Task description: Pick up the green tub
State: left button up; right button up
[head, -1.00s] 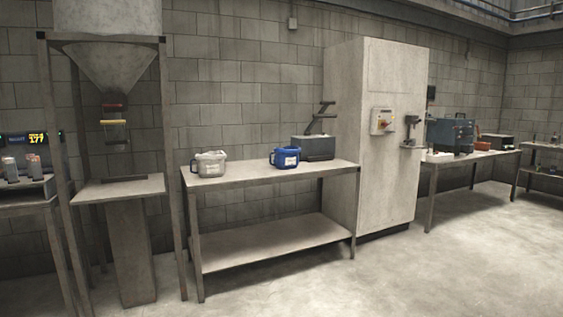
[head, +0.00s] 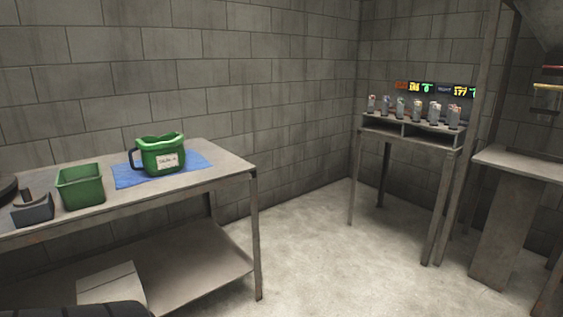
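A green tub (head: 166,160) with a dark handle on its left side and a white label on its front stands upright on a blue cloth (head: 133,177). The cloth lies on the right part of a grey metal table (head: 225,168) at the left of the head view. A plain green rectangular bin (head: 80,189) without a handle stands on the same table, left of the tub and apart from it. Neither of my grippers shows in the head view.
A grey block-like device (head: 34,211) sits left of the bin. A box (head: 112,287) lies on the table's lower shelf. A stand (head: 408,133) with several small canisters and lit displays is at the right. Floor between table and stand is clear.

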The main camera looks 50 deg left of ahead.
aim_at(79, 186)
jog(key=u, duration=2.9)
